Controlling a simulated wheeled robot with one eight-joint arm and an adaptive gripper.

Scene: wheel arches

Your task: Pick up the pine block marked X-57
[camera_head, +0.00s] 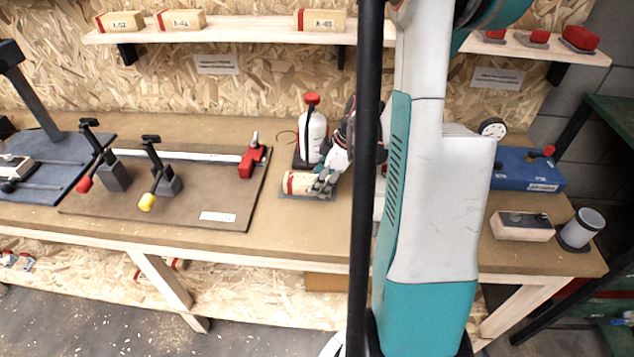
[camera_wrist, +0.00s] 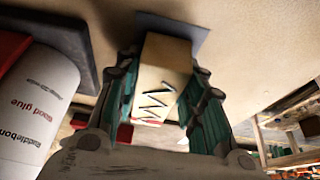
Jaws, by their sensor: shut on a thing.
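A pine block (camera_head: 298,182) with a red end lies on or just over a small dark grey pad (camera_head: 291,196) on the workbench. My gripper (camera_head: 323,183) is shut on this block. In the wrist view the block (camera_wrist: 168,62) sits between my two teal-padded fingers, with the grey pad (camera_wrist: 195,27) at its far end. Dark strokes show on the block's face, but the marking is not readable as X-57 in either view. I cannot tell whether the block is clear of the pad.
A white glue bottle (camera_head: 312,137) with a red cap stands close behind the block; it is at left in the wrist view (camera_wrist: 38,105). A clamp board (camera_head: 200,200) lies left. Other marked blocks (camera_head: 181,19) sit on the shelf (camera_head: 235,36). A blue box (camera_head: 528,170) stands right.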

